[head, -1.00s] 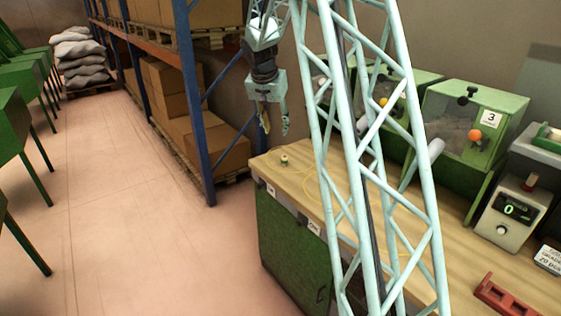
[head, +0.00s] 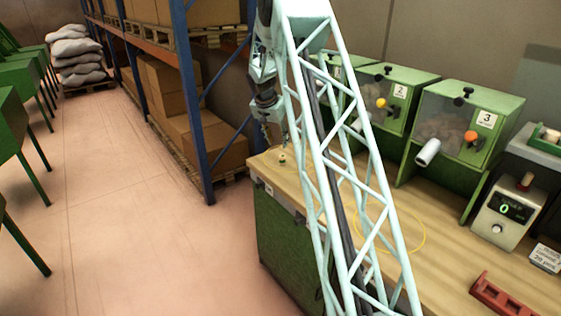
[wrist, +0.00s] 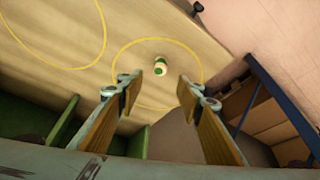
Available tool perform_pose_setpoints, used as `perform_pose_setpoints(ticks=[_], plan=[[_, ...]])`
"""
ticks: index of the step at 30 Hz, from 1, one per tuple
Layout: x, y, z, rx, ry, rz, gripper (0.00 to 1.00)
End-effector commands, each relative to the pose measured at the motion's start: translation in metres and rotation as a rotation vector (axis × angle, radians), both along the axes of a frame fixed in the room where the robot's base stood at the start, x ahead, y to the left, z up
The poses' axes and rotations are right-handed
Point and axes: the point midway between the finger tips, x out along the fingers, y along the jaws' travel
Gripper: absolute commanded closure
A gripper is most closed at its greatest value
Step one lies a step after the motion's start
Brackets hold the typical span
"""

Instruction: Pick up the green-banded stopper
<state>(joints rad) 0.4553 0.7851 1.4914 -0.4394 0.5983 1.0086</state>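The green-banded stopper (head: 282,160) stands on the far left corner of the wooden bench top (head: 440,230). In the wrist view the stopper (wrist: 161,66) is a small cork-coloured piece with a green band, inside a yellow ring drawn on the bench. My gripper (wrist: 171,91) is open and empty, its two fingers spread wide. The stopper appears between and beyond the fingertips, with no contact. In the head view my gripper (head: 275,138) is above and close to the stopper, partly hidden behind my arm's lattice.
Green dispenser boxes (head: 462,125) line the bench's back edge. A counter box (head: 508,213) with a lit display and a red rack (head: 510,298) are at the right. A blue-post shelf (head: 196,110) with cartons stands beyond the bench. Another yellow ring (head: 424,240) is bare.

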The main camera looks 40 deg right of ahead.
Motion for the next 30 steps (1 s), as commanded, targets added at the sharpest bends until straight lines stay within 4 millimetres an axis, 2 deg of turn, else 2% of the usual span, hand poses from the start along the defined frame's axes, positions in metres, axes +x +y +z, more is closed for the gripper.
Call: perform_pose_setpoints(ticks=[10, 16, 30], plan=[[0.000, 0.000, 0.000, 0.000, 0.000, 0.000, 0.67], [0.001, -0.003, -0.008, 0.000, 0.000, 0.000, 0.67], [0.009, -0.021, -0.055, 0.001, 0.001, 0.000, 0.67]])
